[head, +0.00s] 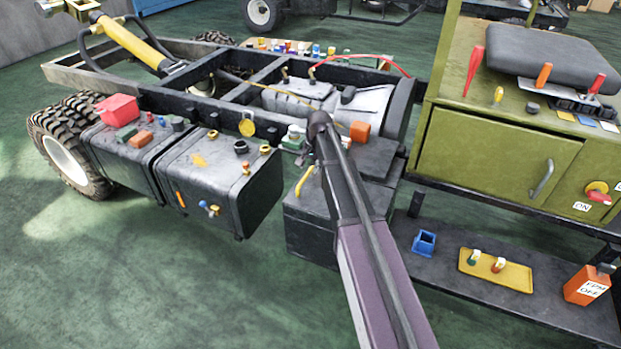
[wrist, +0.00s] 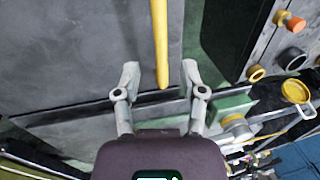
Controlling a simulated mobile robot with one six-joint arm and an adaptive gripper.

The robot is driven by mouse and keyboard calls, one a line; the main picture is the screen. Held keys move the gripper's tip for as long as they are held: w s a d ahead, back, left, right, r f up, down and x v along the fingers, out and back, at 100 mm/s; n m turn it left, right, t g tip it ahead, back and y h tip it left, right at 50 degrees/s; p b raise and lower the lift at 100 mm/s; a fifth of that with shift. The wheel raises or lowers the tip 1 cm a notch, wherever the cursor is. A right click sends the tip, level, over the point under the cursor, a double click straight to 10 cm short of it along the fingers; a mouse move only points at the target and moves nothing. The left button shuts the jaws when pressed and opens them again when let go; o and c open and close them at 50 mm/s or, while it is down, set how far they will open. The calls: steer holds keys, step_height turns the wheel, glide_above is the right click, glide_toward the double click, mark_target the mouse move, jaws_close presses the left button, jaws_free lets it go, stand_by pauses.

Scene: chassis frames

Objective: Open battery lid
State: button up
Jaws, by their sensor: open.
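The battery box (head: 308,232) is a dark grey box beside the chassis frame in the head view. Its lid (head: 290,200) looks shut, with a yellow handle (head: 304,181) on it. My arm covers part of the box, and my gripper cannot be made out in the head view. In the wrist view, my gripper (wrist: 161,78) is open over the grey lid (wrist: 70,50). The yellow handle (wrist: 160,40) runs down from the top edge and ends between the two fingertips. Both fingers look apart from it, with a gap on each side.
A black tank (head: 222,180) with caps stands to the left of the box. An orange block (head: 360,131) sits behind it. A green cabinet (head: 490,160) and a dark shelf with a yellow tray (head: 495,270) are at the right. Yellow and orange caps (wrist: 290,22) show in the wrist view.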

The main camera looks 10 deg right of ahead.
mark_target(306, 175)
steer(key=shift+w+a+f+b, duration=0.1)
steer(key=shift+a+f+b, duration=0.05)
steer(key=shift+f+b, duration=0.65)
steer(key=shift+w+a+f+b, duration=0.15)
steer(key=shift+f+b, duration=0.4)
steer(key=shift+f, duration=0.3)
